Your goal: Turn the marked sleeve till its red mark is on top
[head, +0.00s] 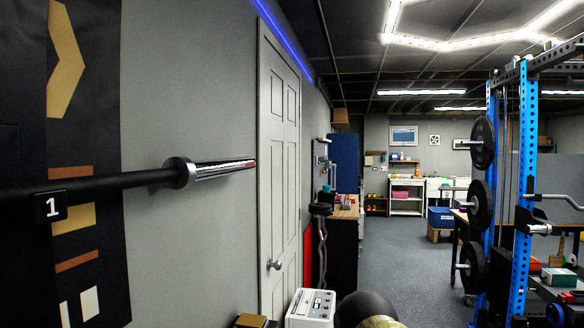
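A barbell reaches in from the left edge, level in front of the grey wall. Its black shaft (120,182) carries a black tag (50,207) with a white "1". To the right of a dark collar ring (182,172) is the shiny metal sleeve (222,169), its free end pointing right. A small red mark (253,162) shows near the sleeve's free end, on the part that I can see. I cannot tell exactly how far round from the top it sits. My gripper is not in view, and nothing is seen touching the sleeve.
A white door (280,170) stands behind the sleeve's end. A white box with buttons (311,308) and a dark rounded object (362,307) are at the bottom. A blue rack with plates (525,180) stands at right. Grey floor (405,255) is open between.

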